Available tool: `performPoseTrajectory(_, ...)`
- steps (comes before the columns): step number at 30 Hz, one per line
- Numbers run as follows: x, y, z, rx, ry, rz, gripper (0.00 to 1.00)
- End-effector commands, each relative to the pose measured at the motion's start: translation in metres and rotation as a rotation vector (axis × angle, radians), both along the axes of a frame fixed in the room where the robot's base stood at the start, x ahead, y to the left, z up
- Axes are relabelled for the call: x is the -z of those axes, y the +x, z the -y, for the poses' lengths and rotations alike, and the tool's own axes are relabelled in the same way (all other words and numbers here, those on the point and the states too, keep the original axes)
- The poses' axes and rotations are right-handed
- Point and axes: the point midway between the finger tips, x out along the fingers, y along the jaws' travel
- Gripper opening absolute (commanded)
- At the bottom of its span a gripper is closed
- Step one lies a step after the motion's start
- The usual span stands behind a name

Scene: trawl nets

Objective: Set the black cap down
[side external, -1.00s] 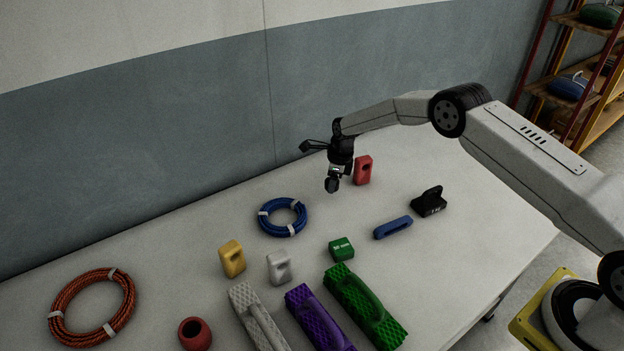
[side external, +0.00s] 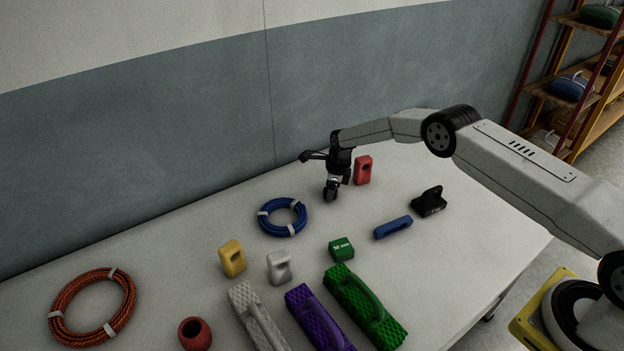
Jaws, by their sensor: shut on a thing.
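My gripper (side external: 333,181) points down at the far part of the table, between the coiled blue rope and the upright red block. It is shut on the black cap (side external: 330,194), a small dark piece at its fingertips. The cap is low, at or just above the table (side external: 190,240); I cannot tell whether it touches. Its shape is partly hidden by the fingers.
The red block (side external: 363,170) stands close on the right, the blue rope coil (side external: 283,217) on the left. A black bracket (side external: 428,201), blue link (side external: 393,228) and green block (side external: 341,249) lie nearer. Yellow (side external: 232,259) and white (side external: 279,268) blocks stand front left.

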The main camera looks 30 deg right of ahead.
Motion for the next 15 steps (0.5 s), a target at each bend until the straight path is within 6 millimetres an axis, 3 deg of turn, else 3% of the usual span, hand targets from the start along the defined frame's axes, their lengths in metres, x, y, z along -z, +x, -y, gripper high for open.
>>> performPoseTrajectory(5,0.0025,0.0001,0.0000,0.000,0.000,0.000,0.04)
performPoseTrajectory(6,0.0029,0.0003,0.0000,0.000,0.000,0.001,0.63)
performPoseTrajectory(9,0.0026,0.0003,0.0000,0.000,0.000,0.001,0.95)
performPoseTrajectory(15,0.0026,0.0001,0.0000,0.000,0.000,0.000,0.95)
